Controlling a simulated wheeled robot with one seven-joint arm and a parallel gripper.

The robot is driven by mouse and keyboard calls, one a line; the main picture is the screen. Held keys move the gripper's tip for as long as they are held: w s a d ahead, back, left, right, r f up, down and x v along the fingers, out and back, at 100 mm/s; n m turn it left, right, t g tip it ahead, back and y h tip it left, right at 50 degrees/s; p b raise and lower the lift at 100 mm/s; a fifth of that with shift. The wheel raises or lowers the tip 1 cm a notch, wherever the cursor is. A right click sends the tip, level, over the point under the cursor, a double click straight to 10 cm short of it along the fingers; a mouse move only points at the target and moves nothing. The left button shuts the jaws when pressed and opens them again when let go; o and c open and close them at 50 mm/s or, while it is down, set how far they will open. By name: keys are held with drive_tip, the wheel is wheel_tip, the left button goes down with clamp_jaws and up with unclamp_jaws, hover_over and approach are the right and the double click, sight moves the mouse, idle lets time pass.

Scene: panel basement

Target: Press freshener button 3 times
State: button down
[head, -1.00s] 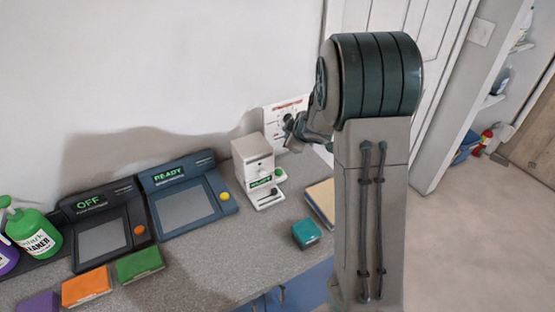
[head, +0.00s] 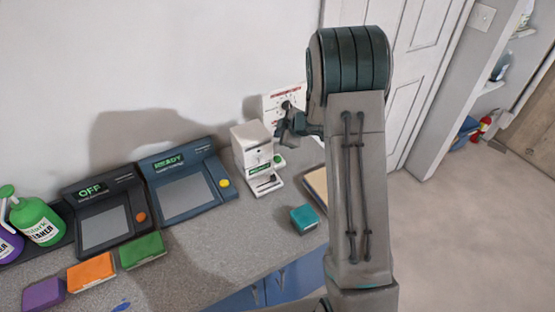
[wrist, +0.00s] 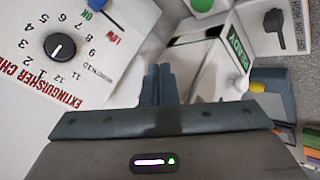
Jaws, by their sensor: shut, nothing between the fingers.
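A white box-shaped device (head: 252,142), which I take to be the freshener, stands on the counter against the wall. It has a green-lit READY display (head: 259,168) and a round green button (head: 279,160) at its right side. In the wrist view the green button (wrist: 202,5) is at the top edge and the READY display (wrist: 238,55) at upper right. My gripper (head: 281,128) is just above and to the right of the device in the head view. Its fingers (wrist: 158,84) are closed together and empty, apart from the button.
An extinguisher check panel (head: 290,98) with a black dial (wrist: 60,47) is behind my gripper. Left are a blue READY device (head: 185,190), a dark OFF device (head: 103,225) and spray bottles (head: 38,220). A teal box (head: 304,218) is near the counter's front edge.

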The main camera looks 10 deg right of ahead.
drive_tip(key=b, duration=0.6)
hover_over(280, 160)
wheel_tip(280, 160, down, 7)
drive_tip(key=shift+w, duration=0.1)
drive_tip(key=shift+f+b, duration=0.4)
drive_tip(key=shift+f, duration=0.05)
drive_tip(key=shift+f, duration=0.15)
idle(1.1)
drive_tip(key=shift+f, duration=0.3)
drive_tip(key=shift+f+b, duration=0.4)
drive_tip(key=shift+b, duration=0.05)
idle(0.6)
drive_tip(key=shift+r, duration=0.1)
drive_tip(key=shift+r+p, duration=0.75)
drive_tip(key=shift+p, duration=0.25)
wheel_tip(280, 160, up, 5)
drive_tip(key=p, duration=0.5)
